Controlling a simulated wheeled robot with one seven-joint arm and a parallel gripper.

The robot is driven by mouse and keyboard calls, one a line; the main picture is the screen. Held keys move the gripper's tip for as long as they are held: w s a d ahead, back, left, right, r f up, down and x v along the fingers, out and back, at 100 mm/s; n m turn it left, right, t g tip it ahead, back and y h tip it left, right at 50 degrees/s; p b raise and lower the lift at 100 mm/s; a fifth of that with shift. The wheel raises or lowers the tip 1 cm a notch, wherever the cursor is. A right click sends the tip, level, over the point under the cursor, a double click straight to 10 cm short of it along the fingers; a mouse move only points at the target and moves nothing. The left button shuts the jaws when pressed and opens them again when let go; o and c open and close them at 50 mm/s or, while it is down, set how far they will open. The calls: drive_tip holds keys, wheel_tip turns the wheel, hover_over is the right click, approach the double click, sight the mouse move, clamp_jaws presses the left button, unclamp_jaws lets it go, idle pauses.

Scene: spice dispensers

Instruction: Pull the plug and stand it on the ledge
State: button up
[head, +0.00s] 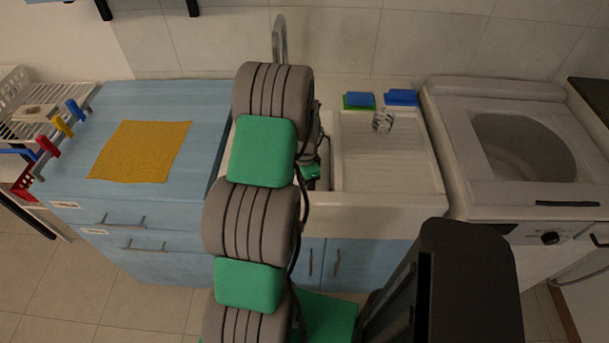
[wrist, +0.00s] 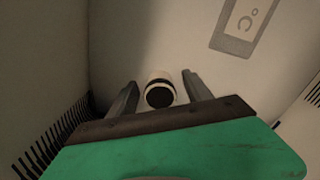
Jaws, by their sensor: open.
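In the wrist view, a small round piece that looks like the plug (wrist: 160,94), pale with a dark band and dark end, stands on a pale surface. My gripper (wrist: 160,80) is open, with one finger on each side of it. I see gaps between the fingers and the piece, so it does not look gripped. In the head view, the white sink unit (head: 400,207) is partly covered by my arm, which reaches down into the basin. The plug and fingertips are hidden there. The ledge cannot be told for certain.
Pale walls rise close around my gripper in the wrist view, with dark bristle-like teeth (wrist: 50,140) at left. In the head view, blue and green sponges (head: 360,100) and a small patterned item (head: 382,121) sit right of the basin. The tap (head: 280,38) stands behind my arm.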

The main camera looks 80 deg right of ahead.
drive_tip(key=shift+c, duration=0.2)
clamp_jaws()
idle(1.0)
